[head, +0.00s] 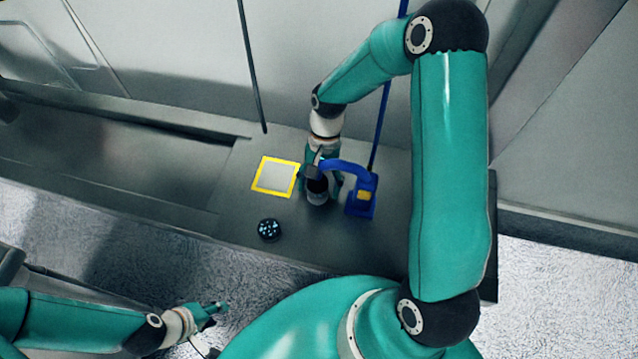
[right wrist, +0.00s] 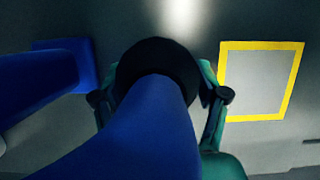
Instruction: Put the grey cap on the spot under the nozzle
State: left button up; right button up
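The grey cap (head: 317,198) looks like a small grey cup with a dark top. It stands upright beneath the curved blue nozzle (head: 343,166). In the right wrist view its dark round top (right wrist: 150,50) is partly hidden behind the nozzle (right wrist: 150,130). My right gripper (head: 321,182) has a finger on each side of the cap; whether the pads touch it is hidden. Its fingers (right wrist: 160,100) also flank the cap in the right wrist view. The marked spot under the cap is hidden. My left gripper (head: 216,324) is open and empty at the lower left, away from the table.
A yellow-framed square (head: 257,186) lies left of the cap and is empty. A black round piece with pale blue marks (head: 269,229) lies nearer the front edge. The blue nozzle base (head: 361,207) stands right of the cap. The table's left part is clear.

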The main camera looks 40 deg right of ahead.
jog(key=shift+r, duration=0.2)
jog(key=v, duration=1.2)
